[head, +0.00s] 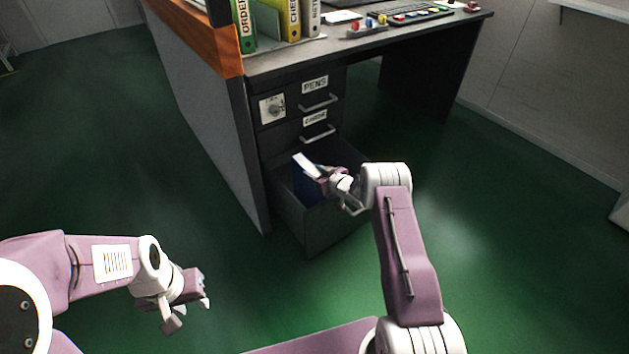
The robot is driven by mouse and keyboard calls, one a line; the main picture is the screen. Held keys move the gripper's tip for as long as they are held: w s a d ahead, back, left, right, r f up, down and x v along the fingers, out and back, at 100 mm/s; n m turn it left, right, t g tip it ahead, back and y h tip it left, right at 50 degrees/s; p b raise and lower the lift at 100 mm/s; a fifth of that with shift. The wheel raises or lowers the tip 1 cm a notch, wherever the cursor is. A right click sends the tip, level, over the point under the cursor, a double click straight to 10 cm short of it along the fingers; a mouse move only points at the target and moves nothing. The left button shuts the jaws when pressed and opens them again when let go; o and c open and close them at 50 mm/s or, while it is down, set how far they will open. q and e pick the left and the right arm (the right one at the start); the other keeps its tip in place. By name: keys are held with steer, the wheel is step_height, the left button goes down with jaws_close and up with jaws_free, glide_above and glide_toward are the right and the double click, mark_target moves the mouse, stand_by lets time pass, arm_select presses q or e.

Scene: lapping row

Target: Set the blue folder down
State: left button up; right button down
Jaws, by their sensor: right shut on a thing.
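The blue folder (302,185) stands tilted in or just over the open bottom drawer (316,226) of the dark desk cabinet. A white edge shows at its top. My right gripper (322,183) is shut on the folder from the right side. The folder's lower part is hidden inside the drawer, so I cannot tell whether it touches the drawer floor. My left gripper (190,312) is open and empty over the green floor at the lower left.
Above the open drawer are shut drawers labelled PENS (315,85) and another with a label (315,119), both with bar handles. Binders (290,18) and a keyboard (405,14) are on the desktop. The floor (520,230) to the right is clear.

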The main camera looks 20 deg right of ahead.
mark_target(312, 190)
arm_select(q)
steer(key=shift+f+b, duration=0.45)
steer(key=shift+f, duration=0.5)
arm_select(e)
steer(key=shift+f, duration=1.3)
steer(key=c, duration=0.8)
jaws_free()
